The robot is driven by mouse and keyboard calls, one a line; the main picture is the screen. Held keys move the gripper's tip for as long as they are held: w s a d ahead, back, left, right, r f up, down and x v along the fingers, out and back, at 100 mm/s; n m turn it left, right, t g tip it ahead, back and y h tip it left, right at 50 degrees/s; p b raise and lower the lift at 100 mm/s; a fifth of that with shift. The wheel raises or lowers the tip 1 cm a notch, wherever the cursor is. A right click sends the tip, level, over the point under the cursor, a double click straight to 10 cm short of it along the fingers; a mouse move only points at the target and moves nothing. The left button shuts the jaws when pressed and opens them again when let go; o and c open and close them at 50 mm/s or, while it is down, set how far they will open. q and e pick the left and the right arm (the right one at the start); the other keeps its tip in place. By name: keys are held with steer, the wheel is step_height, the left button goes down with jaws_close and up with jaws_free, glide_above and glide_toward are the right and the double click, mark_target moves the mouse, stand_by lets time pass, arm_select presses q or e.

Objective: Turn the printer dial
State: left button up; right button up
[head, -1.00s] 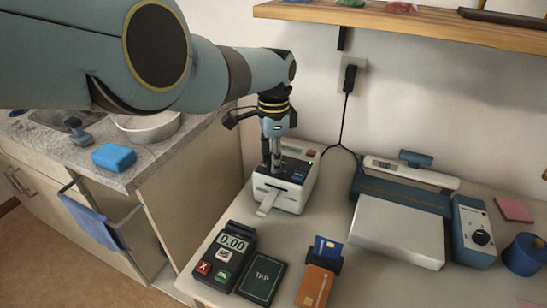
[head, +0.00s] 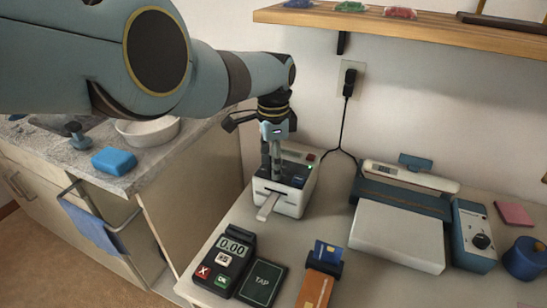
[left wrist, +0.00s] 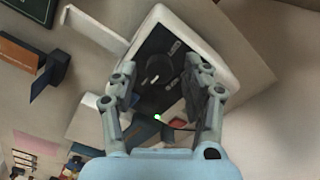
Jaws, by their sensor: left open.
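The small white printer (head: 288,206) with a dark top stands on the table in the head view, a pale strip (head: 267,207) sticking out of its front. It also shows in the left wrist view (left wrist: 220,34). The round dark dial (left wrist: 157,70) with a white mark sits on its top panel. My left gripper (head: 272,178) points down at the printer's top. In the left wrist view my open left gripper (left wrist: 161,76) has one finger on each side of the dial; I cannot tell whether they touch it. In the head view the gripper hides the dial. My right gripper is not in view.
A card terminal (head: 225,260), a dark TAP pad (head: 262,284) and a card holder (head: 322,278) stand in front of the printer. A large white-and-blue device (head: 398,235) and a blue knob box (head: 474,238) are to the right. A wooden shelf (head: 430,28) hangs above.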

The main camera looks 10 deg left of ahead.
arm_select(q)
step_height(320, 180, up, 12)
stand_by(0.6)
